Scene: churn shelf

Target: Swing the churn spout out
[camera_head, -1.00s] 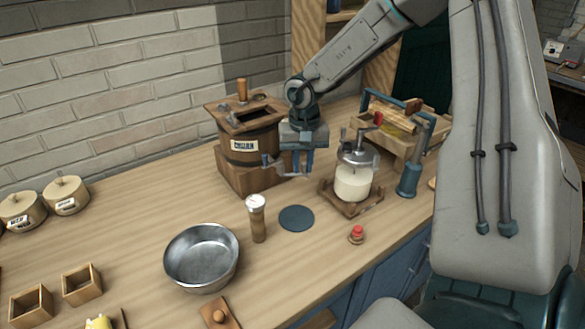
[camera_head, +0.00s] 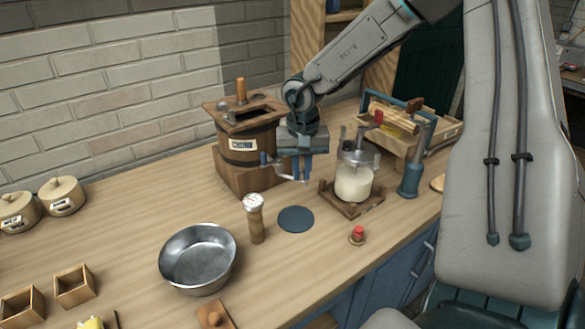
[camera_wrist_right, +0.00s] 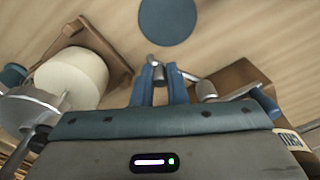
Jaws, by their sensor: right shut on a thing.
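The churn (camera_head: 245,150) is a dark wooden barrel with a white label and a wooden lid, on a wooden block. A thin metal spout (camera_head: 285,172) comes off its front right side, with a blue piece at the churn end. My right gripper (camera_head: 301,176) hangs just right of the churn, pointing down. In the right wrist view, its blue fingers (camera_wrist_right: 159,88) are closed around a small metal piece of the spout (camera_wrist_right: 185,74). The fingers partly hide the grip. My left gripper is in neither view.
A glass jar of cream (camera_head: 354,182) stands on a wooden stand close right of the gripper. A dark round mat (camera_head: 296,219), a shaker-like cylinder (camera_head: 255,222) and a metal bowl (camera_head: 198,268) are in front. A red-topped knob (camera_head: 357,235) sits near the counter edge.

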